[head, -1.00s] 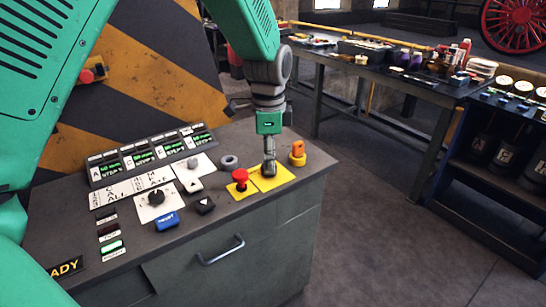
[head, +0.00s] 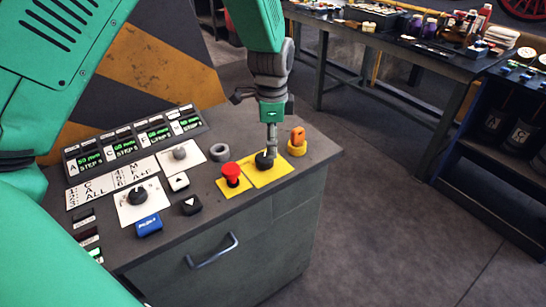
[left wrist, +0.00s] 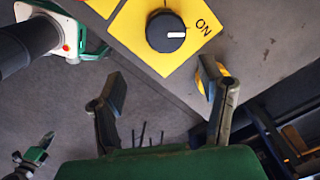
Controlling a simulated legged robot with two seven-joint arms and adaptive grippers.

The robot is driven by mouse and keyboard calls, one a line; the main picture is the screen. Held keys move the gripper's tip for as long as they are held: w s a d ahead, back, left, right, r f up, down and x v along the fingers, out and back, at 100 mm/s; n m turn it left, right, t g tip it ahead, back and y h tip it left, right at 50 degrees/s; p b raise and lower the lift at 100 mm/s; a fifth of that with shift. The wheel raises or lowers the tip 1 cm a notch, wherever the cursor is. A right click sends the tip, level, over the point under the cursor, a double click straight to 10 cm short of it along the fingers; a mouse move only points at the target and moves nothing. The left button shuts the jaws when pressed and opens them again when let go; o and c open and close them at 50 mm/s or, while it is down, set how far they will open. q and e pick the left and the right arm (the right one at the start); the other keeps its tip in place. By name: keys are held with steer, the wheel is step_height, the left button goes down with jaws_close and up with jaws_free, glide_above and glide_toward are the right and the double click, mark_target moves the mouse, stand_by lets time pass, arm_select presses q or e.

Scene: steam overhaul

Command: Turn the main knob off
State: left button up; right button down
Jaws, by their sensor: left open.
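The main knob (head: 264,161) is a black dial on a yellow plate (head: 263,178) on the console top. In the left wrist view the knob (left wrist: 166,33) shows a white pointer line directed right, toward the printed word ON. My left gripper (head: 271,157) is over the plate in the head view, partly covering the knob's right side. In the left wrist view my left gripper (left wrist: 166,92) is open and empty, its fingers apart, with the knob in view beyond them. The knob is not between the fingertips in that picture.
A red mushroom button (head: 231,172) stands left of the knob, and an orange switch on a yellow ring (head: 297,142) stands right of it. A grey ring (head: 220,152), another black dial (head: 138,194) and a blue button (head: 149,225) share the console. Open floor lies right.

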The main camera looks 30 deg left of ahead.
mark_target(263, 157)
arm_select(q)
steer(key=a+f, duration=0.1)
steer(key=f, duration=0.1)
steer(key=a+f, duration=0.1)
steer(key=f, duration=0.1)
steer(key=a+f, duration=0.2)
steer(key=shift+a+f, duration=0.1)
steer(key=shift+f, duration=0.15)
steer(key=shift+a+f, duration=0.1)
steer(key=shift+f, duration=0.15)
steer(key=shift+d, duration=0.35)
steer(key=d, duration=0.3)
steer(key=shift+r, duration=0.3)
steer(key=shift+c, duration=0.8)
steer(key=shift+d, duration=0.15)
steer(key=c, duration=0.7)
steer(key=shift+w+a+f, duration=0.1)
steer(key=shift+a, duration=0.15)
steer(key=c, duration=0.3)
steer(key=shift+s+a+f, duration=0.1)
steer(key=shift+s+a, duration=0.05)
steer(key=shift+a, duration=0.3)
steer(key=shift+s+a+f, duration=0.1)
steer(key=shift+s+a, duration=0.05)
steer(key=shift+a, duration=0.4)
arm_select(e)
steer(key=shift+w+a+r, duration=0.1)
steer(key=shift+a+r, duration=0.15)
steer(key=shift+a, duration=0.7)
